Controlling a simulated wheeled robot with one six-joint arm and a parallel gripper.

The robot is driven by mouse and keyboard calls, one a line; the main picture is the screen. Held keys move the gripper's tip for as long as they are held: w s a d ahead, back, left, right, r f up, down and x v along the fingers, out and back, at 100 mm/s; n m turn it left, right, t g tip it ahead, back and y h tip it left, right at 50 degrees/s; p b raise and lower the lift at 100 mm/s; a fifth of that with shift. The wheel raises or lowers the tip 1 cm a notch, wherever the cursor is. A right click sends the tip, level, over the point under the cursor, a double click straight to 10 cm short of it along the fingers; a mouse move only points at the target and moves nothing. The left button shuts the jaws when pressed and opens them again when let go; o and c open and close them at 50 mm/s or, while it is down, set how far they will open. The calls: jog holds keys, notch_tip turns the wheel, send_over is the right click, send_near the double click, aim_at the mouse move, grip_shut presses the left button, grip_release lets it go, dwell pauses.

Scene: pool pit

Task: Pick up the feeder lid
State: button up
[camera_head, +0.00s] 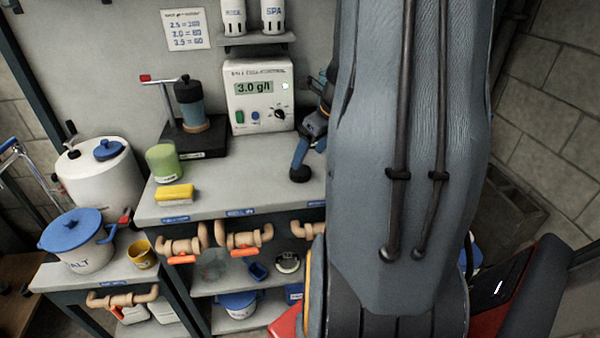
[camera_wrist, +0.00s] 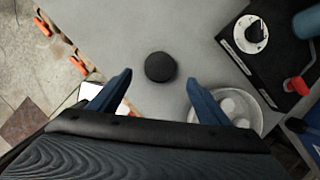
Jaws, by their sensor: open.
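The feeder lid seems to be the small round black disc (camera_wrist: 160,67) lying on the grey counter in the wrist view. My gripper (camera_wrist: 158,86) is open, with one blue finger on each side and the disc just ahead between them. The fingers are not touching it. In the head view the blue fingers of my gripper (camera_head: 302,150) show beside my arm, with the black disc (camera_head: 299,175) just below them on the counter. My arm hides much of the counter's right side there.
The head view shows a display box (camera_head: 260,115), a yellow sponge (camera_head: 175,194) and a green cup (camera_head: 163,163).

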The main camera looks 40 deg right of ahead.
aim_at(301, 170)
jog(key=x, duration=0.7)
jog(key=shift+f, duration=0.1)
jog(key=c, duration=1.1)
